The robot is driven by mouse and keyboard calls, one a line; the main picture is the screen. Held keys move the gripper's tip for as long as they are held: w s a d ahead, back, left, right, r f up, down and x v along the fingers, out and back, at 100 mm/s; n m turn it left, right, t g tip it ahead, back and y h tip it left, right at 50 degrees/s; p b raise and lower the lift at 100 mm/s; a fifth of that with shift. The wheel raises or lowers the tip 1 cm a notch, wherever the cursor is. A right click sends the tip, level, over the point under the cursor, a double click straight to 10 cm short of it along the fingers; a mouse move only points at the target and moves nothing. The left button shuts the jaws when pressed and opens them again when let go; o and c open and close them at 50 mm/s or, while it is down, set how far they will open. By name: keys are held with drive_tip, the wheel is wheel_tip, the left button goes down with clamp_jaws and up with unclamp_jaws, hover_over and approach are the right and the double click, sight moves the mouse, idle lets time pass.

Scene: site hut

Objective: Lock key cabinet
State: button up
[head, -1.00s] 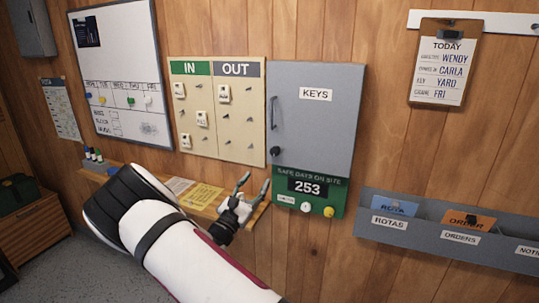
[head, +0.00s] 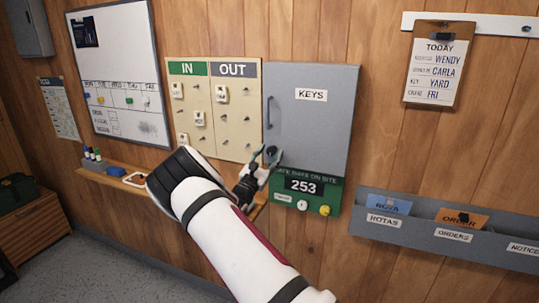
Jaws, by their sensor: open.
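The key cabinet (head: 315,125) is a grey wall box labelled KEYS, with its door closed flush as far as I can see. A dark vertical handle (head: 269,112) runs along the left of its door. A small dark lock or knob (head: 271,152) sits below the handle, at the lower left of the door, partly covered by my fingers. My gripper (head: 266,161) is open, with its fingertips at or just in front of that lock. I cannot tell whether they touch it. No key is clearly visible in the lock.
A green safety board (head: 310,190) showing 253, with white and yellow buttons, hangs directly below the cabinet. The IN/OUT board (head: 232,135) with tags is to the left. A narrow shelf (head: 108,179) runs below it. A grey file rack (head: 420,233) is at lower right.

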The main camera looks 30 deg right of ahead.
drive_tip(key=shift+d, duration=0.15)
drive_tip(key=shift+c, duration=0.4)
clamp_jaws()
drive_tip(key=shift+m, duration=0.4)
drive_tip(key=m+g, duration=0.1)
drive_tip(key=m, duration=0.1)
drive_tip(key=m+g, duration=0.2)
drive_tip(key=m, duration=0.1)
drive_tip(key=shift+w+r+h, duration=0.1)
drive_tip(key=shift+w+h, duration=0.05)
drive_tip(key=shift+h, duration=0.25)
drive_tip(key=m+g, duration=0.2)
drive_tip(key=m, duration=0.3)
drive_tip(key=shift+r+m, duration=0.1)
drive_tip(key=shift+m, duration=0.3)
drive_tip(key=m+g+y, duration=0.1)
drive_tip(key=m, duration=0.1)
drive_tip(key=m+g+y, duration=0.1)
drive_tip(key=m, duration=0.2)
drive_tip(key=shift+r+m, duration=0.1)
drive_tip(key=shift+m, duration=0.2)
drive_tip(key=shift+m+y+p, duration=0.7)
drive_tip(key=shift+m, duration=1)
